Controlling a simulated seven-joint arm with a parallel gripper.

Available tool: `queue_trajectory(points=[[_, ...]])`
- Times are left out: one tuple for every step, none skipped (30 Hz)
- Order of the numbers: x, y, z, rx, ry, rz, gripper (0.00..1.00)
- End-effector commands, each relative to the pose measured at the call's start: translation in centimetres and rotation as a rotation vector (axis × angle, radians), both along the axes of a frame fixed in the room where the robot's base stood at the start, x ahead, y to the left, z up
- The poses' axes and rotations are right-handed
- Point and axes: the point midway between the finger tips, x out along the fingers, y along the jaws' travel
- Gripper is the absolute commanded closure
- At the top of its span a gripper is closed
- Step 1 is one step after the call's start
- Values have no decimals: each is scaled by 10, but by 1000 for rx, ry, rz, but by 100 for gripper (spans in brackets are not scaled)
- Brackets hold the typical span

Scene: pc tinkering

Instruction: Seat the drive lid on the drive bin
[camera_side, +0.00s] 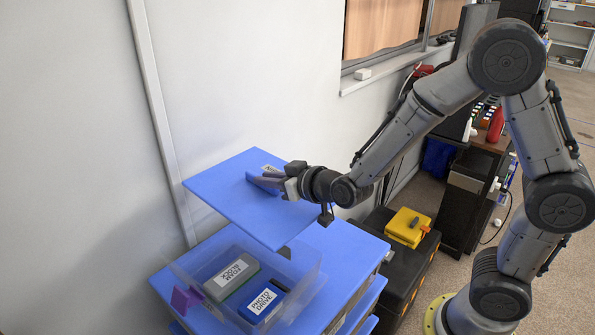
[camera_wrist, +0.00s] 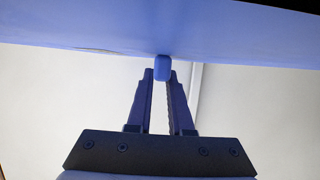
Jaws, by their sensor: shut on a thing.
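The drive lid (camera_side: 225,192) is a flat blue panel with a small label, held in the air above the drive bin and slightly tilted in the side view. My gripper (camera_side: 270,182) is shut on its small handle. In the wrist view the lid (camera_wrist: 90,30) spans the top, and its rounded blue handle (camera_wrist: 162,68) sits between the fingertips of my gripper (camera_wrist: 161,78). The drive bin (camera_side: 304,283) is a clear open box on a blue surface. Inside lie a grey-green labelled block (camera_side: 230,276) and a blue labelled drive (camera_side: 262,303). The lid hides the bin's back part.
A purple piece (camera_side: 186,299) is at the bin's left side. The blue shelf unit (camera_side: 352,262) carries the bin; a white wall (camera_side: 90,140) stands close behind. A yellow box (camera_side: 408,227) rests on a black case to the right.

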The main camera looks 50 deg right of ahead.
Motion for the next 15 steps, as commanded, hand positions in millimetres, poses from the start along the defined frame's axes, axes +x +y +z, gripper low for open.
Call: queue_trajectory(points=[[-3,22,4,1,-3,22,100],[-5,31,5,1,-3,28,100],[-8,43,7,2,-2,37,100],[-11,52,9,0,-3,42,100],[-13,60,10,1,-2,49,100],[-17,70,11,1,-2,55,100],[-19,77,12,-1,-2,60,100],[-22,83,12,0,-3,64,100],[-25,90,13,-1,-3,68,100],[-27,95,14,0,-2,71,100],[-29,99,14,1,-2,74,100],[-31,103,14,-1,-2,77,100],[-33,106,15,-1,-2,79,100],[-34,108,15,-1,-2,80,100],[-35,110,15,0,-2,81,100]])
